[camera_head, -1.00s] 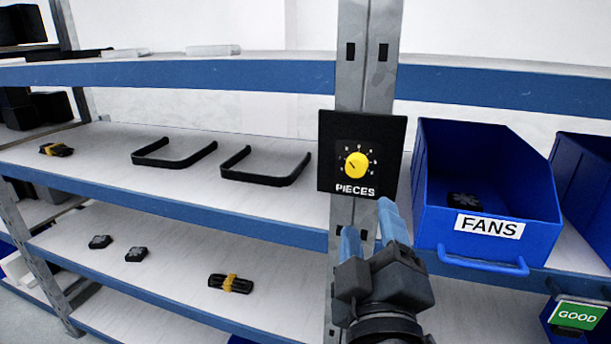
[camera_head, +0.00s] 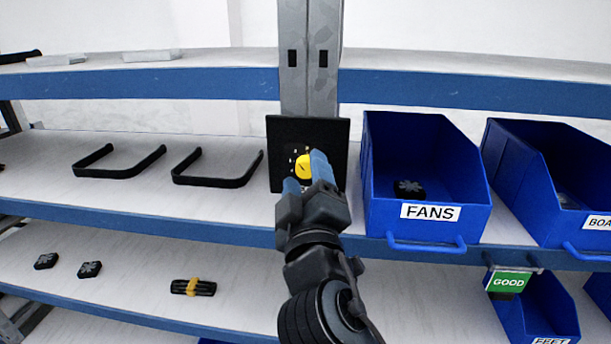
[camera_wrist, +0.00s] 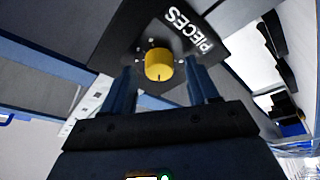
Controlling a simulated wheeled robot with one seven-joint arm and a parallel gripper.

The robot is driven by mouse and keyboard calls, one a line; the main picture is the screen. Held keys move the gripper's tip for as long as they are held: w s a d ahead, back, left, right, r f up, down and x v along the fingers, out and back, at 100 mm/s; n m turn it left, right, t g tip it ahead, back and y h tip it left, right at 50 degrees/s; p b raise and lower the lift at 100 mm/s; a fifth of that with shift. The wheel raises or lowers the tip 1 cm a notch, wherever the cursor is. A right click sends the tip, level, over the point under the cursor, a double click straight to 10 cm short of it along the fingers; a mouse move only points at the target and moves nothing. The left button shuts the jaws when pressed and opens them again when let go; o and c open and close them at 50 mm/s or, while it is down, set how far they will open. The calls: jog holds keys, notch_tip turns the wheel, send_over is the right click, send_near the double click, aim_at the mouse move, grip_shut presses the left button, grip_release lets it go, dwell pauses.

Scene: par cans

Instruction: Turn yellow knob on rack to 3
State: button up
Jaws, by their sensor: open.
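The yellow knob (camera_head: 303,167) sits on a black panel (camera_head: 331,136) fixed to the grey rack upright. In the wrist view the yellow knob (camera_wrist: 159,66) shows whole, with a dark pointer mark on its face. The black panel (camera_wrist: 205,62) there carries the word PIECES. My gripper (camera_head: 306,172) is in front of the panel, its blue fingers covering part of the knob and the dial in the head view. In the wrist view my gripper (camera_wrist: 164,82) is open, one finger to each side of the knob. I cannot tell whether they touch it. The dial numbers are unreadable.
A blue FANS bin (camera_head: 430,215) stands close to the right of the panel, with another blue bin (camera_head: 560,190) beyond it. Two black handles (camera_head: 215,181) lie on the shelf to the left. A green GOOD sign (camera_head: 508,282) hangs lower right.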

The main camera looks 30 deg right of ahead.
jog(key=c, duration=1)
jog(key=shift+f, duration=0.1)
jog(key=shift+f+m+b, duration=0.1)
jog(key=shift+m+b, duration=0.2)
jog(key=shift+b, duration=0.4)
jog(key=shift+f+m+h+b, duration=0.15)
jog(key=shift+m+h+b, duration=0.25)
jog(key=shift+b, duration=0.7)
jog(key=m+h+b, duration=0.1)
jog(key=m+b, duration=0.1)
jog(key=b, duration=0.2)
jog(key=shift+a+f+m+b, duration=0.1)
jog(key=shift+f+m+b, duration=0.05)
jog(key=shift+m+b, duration=0.2)
jog(key=m+h+b, duration=0.1)
jog(key=m+b, duration=0.1)
jog(key=b, duration=0.2)
jog(key=m+g+b, duration=0.1)
jog(key=m+b, duration=0.1)
jog(key=b, duration=0.1)
jog(key=shift+w+m+h+b, duration=0.1)
jog(key=shift+m+h+b, duration=0.25)
jog(key=shift+h, duration=0.05)
jog(key=shift+r+m+h+b, duration=0.25)
jog(key=shift+m+h+b, duration=0.15)
jog(key=shift+m+b, duration=0.4)
jog(key=shift+r+g, duration=0.15)
jog(key=shift+g, duration=0.15)
